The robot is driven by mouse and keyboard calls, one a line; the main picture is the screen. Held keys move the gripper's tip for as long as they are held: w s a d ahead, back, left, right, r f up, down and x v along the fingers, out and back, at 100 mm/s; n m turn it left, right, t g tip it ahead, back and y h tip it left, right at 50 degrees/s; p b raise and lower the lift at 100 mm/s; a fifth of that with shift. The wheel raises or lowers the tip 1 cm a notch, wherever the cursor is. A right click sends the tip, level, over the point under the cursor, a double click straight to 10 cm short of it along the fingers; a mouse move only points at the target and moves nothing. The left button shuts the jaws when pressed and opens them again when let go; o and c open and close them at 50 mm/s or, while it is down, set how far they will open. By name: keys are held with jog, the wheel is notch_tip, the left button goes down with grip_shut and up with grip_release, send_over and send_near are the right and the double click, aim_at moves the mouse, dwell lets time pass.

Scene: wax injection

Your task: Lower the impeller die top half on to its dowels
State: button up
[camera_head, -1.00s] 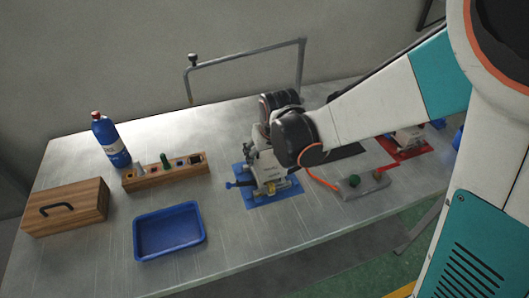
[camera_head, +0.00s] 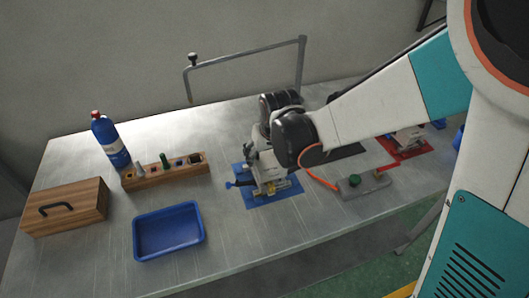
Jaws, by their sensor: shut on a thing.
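My gripper (camera_head: 268,172) points down over the blue mat (camera_head: 254,203) near the middle of the table. It is shut on the impeller die top half, which is small and mostly hidden by my wrist and fingers. A metal die with a blue handle (camera_head: 233,184) and a yellowish part (camera_head: 270,190) shows just below the gripper. The dowels are too small to see. I cannot tell whether the two halves touch.
A blue tray (camera_head: 140,241), a wooden rack (camera_head: 160,180), a blue bottle (camera_head: 112,145) and a wooden box (camera_head: 95,215) stand left. A grey block with a green knob (camera_head: 355,180), an orange hose (camera_head: 317,180) and a red mat (camera_head: 424,151) lie right.

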jog(key=shift+f+b, duration=0.85)
jog(key=shift+f, duration=0.2)
jog(key=o, duration=1.8)
